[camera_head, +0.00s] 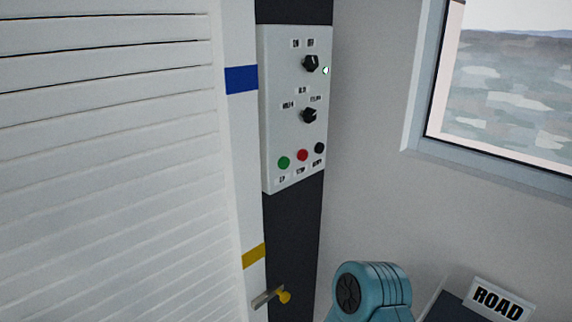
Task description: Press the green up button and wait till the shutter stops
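The green up button (284,163) sits at the lower left of a light grey control panel (283,110) on a dark post. A red button (302,155) and a black button (319,148) are beside it, and two black knobs are above. The white slatted shutter (110,170) fills the left side of the view and its slats run down to the bottom edge. Neither gripper is in view. A teal rounded part (370,290), which looks like my own arm, shows at the bottom, apart from the panel.
A white rail with a blue band (241,79) and a yellow band (254,256) runs between shutter and panel. A yellow-tipped metal piece (284,297) sticks out low on the post. A window (510,90) is at right, and a ROAD sign (498,299) stands at lower right.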

